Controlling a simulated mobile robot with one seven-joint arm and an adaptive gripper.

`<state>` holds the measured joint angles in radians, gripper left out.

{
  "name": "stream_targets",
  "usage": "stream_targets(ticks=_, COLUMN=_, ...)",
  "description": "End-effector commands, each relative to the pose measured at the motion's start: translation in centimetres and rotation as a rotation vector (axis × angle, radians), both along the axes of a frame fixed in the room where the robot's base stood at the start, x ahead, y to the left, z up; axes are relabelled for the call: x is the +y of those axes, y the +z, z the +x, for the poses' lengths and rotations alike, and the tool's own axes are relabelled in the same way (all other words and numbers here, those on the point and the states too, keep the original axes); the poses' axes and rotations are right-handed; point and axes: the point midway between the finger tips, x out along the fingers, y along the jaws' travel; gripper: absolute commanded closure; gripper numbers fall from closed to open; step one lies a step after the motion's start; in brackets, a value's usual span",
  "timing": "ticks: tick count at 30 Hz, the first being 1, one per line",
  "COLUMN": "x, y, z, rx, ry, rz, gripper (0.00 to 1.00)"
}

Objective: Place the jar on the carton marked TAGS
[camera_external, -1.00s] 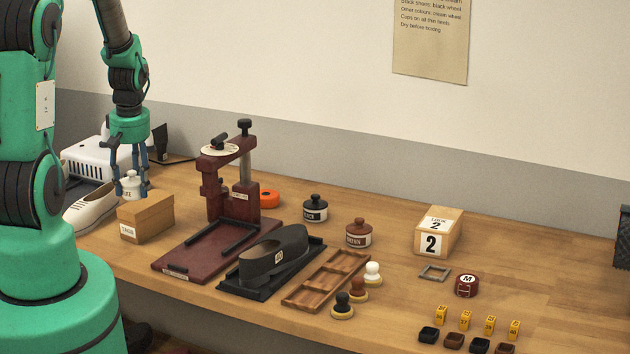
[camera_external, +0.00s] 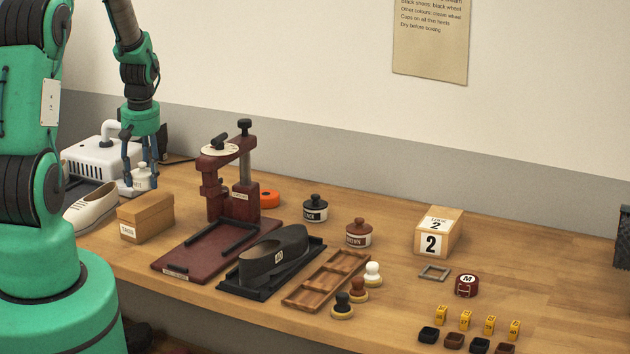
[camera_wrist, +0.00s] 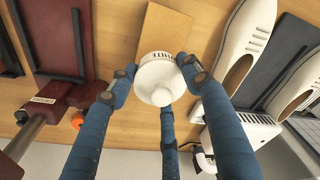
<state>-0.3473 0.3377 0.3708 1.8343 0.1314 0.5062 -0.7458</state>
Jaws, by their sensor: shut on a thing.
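The white jar (camera_external: 141,178) is held between the blue fingers of my gripper (camera_external: 139,184), upright with its lid and knob on top. In the wrist view the jar (camera_wrist: 157,76) sits between the fingertips, its lettered label partly visible. The brown carton marked TAGS (camera_external: 147,220) stands on the table, its label facing the front left. The jar appears just above and behind the carton in the outside view, apart from it. In the wrist view the plain carton top (camera_wrist: 163,30) shows beyond the jar, partly hidden by it.
A dark red press (camera_external: 228,190) stands right of the carton. White shoes (camera_external: 92,206) and a white machine (camera_external: 100,158) are to the left and behind. A black jar (camera_external: 315,210), a brown jar (camera_external: 358,234) and an orange item (camera_external: 269,198) stand further right.

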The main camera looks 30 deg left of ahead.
Motion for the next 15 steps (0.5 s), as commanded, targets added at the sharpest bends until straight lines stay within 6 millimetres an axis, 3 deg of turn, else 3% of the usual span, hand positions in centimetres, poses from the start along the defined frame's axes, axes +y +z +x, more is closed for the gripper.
stream_targets(ticks=9, x=0.0, y=-2.9, z=-0.1, rx=0.001, ry=0.000, rz=0.000, gripper=1.00)
stream_targets(ticks=15, x=0.0, y=-3.4, z=0.0, rx=0.000, ry=0.000, rz=0.000, gripper=1.00)
